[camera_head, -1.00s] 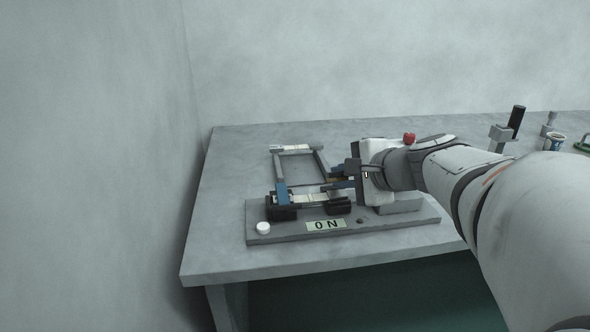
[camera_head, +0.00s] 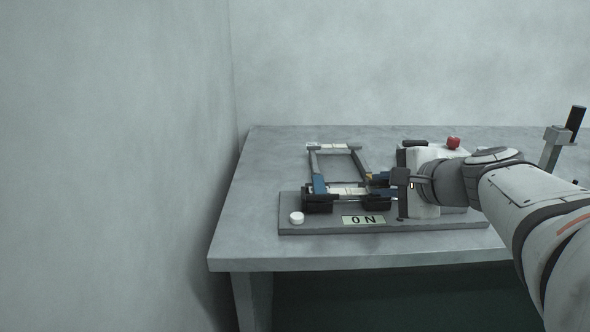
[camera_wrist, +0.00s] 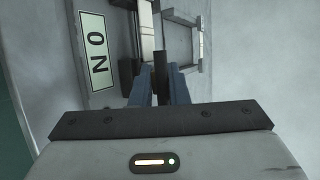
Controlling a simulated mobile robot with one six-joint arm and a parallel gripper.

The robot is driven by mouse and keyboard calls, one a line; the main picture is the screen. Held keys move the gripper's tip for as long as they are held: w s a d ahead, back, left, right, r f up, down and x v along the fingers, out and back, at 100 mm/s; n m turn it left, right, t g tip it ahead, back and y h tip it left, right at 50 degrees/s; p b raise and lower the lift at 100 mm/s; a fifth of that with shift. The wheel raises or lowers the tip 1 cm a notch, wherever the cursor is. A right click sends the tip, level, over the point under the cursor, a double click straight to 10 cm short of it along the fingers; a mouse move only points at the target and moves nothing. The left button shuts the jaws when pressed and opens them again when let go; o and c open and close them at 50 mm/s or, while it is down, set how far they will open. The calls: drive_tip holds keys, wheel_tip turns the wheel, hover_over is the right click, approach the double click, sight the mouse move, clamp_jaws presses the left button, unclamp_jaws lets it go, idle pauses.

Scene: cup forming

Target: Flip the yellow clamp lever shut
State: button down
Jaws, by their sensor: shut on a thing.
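My gripper (camera_head: 376,187) reaches in from the right at the right side of a small clamp frame. In the wrist view its two blue fingers (camera_wrist: 160,92) are shut on a dark bar (camera_wrist: 160,70) that stands between them. A small yellow patch (camera_head: 369,177), likely part of the clamp lever, shows just beyond the fingers; the rest of the lever is hidden. I cannot tell whether the dark bar belongs to it. The grey frame (camera_head: 341,182) has a white-and-grey bar (camera_head: 345,191) across its near side, which also shows in the wrist view (camera_wrist: 146,32).
The frame stands on a grey base plate (camera_head: 440,223) with an ON label (camera_head: 364,220) and a white button (camera_head: 297,217). A white housing with a red knob (camera_head: 453,143) is behind my wrist. A black-handled post (camera_head: 575,123) stands at right. The left table top (camera_head: 250,200) is clear.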

drive_tip(key=c, duration=1.4)
unclamp_jaws()
drive_tip(key=shift+o, duration=0.2)
wheel_tip(320, 180, up, 10)
drive_tip(key=p, duration=0.7)
drive_tip(key=shift+p, duration=0.35)
